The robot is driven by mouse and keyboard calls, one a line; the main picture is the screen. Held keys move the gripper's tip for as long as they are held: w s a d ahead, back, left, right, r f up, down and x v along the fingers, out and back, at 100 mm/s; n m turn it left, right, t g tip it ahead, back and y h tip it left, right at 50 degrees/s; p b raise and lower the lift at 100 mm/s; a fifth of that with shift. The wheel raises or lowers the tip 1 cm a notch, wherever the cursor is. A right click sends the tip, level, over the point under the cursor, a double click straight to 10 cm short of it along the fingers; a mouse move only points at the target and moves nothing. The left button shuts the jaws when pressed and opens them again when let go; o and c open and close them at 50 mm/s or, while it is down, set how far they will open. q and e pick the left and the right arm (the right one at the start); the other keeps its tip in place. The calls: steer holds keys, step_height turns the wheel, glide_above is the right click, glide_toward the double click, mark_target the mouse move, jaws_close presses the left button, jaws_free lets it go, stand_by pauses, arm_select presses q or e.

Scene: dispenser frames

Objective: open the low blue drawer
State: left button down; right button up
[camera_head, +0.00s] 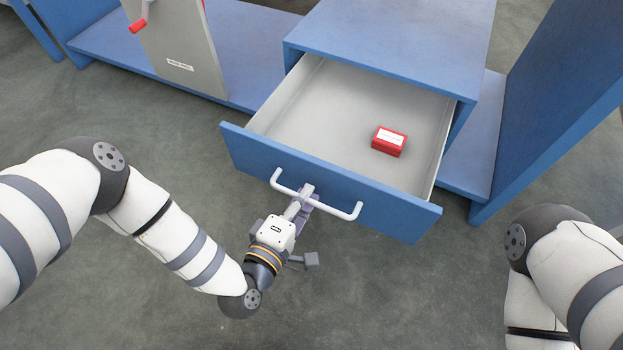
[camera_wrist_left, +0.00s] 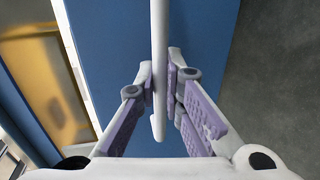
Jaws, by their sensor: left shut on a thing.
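The low blue drawer (camera_head: 240,147) stands well out of its blue cabinet (camera_head: 400,35), with its grey inside showing. A white bar handle (camera_head: 345,208) runs across its front. My left gripper (camera_head: 303,197) is shut on the handle near its middle. In the left wrist view, the white handle (camera_wrist_left: 159,70) runs between the two purple-padded fingers of my left gripper (camera_wrist_left: 165,85), with the blue drawer front (camera_wrist_left: 105,50) behind it. Of my right arm, only links show at the right edge of the head view; its gripper is out of view.
A red box with a white label (camera_head: 388,143) lies inside the drawer. A grey panel with a red-tipped handle (camera_head: 175,45) stands at the upper left. A blue upright panel (camera_head: 555,100) stands at the right. The floor (camera_head: 400,290) before the drawer is clear.

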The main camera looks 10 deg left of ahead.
arm_select(q)
steer(key=shift+s+a, duration=0.15)
steer(key=shift+s, duration=0.25)
steer(key=c, duration=1.7)
jaws_free()
steer(key=v, duration=1.2)
